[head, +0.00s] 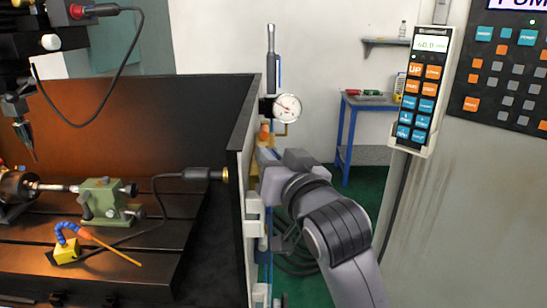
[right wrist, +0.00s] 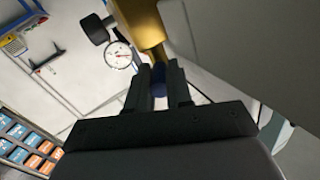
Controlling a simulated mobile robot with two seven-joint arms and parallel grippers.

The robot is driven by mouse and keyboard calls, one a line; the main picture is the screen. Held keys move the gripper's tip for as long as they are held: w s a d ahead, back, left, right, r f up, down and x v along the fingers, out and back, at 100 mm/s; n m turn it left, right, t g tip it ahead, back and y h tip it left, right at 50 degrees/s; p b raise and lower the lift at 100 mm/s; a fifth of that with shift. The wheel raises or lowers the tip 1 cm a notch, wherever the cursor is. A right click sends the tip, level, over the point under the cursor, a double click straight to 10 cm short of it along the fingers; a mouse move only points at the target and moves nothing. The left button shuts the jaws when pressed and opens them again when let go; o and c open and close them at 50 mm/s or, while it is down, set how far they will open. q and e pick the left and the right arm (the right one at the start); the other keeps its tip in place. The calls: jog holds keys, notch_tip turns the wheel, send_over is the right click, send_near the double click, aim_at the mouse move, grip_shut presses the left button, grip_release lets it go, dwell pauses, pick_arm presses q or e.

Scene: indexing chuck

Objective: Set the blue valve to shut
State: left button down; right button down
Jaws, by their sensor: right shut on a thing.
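The blue valve handle (right wrist: 159,82) shows as a small dark blue piece between the two dark fingers of my right gripper (right wrist: 159,88) in the right wrist view. The fingers are shut on it, just below a brass body (right wrist: 152,28). In the head view my right gripper (head: 267,158) is at the outer side of the machine's side panel, below the gauge. There the blue handle is hidden by the gripper and arm, and its exact angle cannot be told. My left gripper is not in view.
A round white dial gauge (head: 288,107) sits just above my right gripper; it also shows in the right wrist view (right wrist: 119,55). The panel (head: 243,145) stands close on the left. A hanging keypad (head: 420,90) is to the right. A blue table (head: 370,103) stands behind.

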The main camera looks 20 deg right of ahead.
jog(key=c, duration=1)
grip_release()
jog(key=shift+c, duration=0.2)
jog(key=shift+d+n+y, duration=0.2)
jog(key=shift+n+y, duration=0.2)
jog(key=shift+y, duration=0.3)
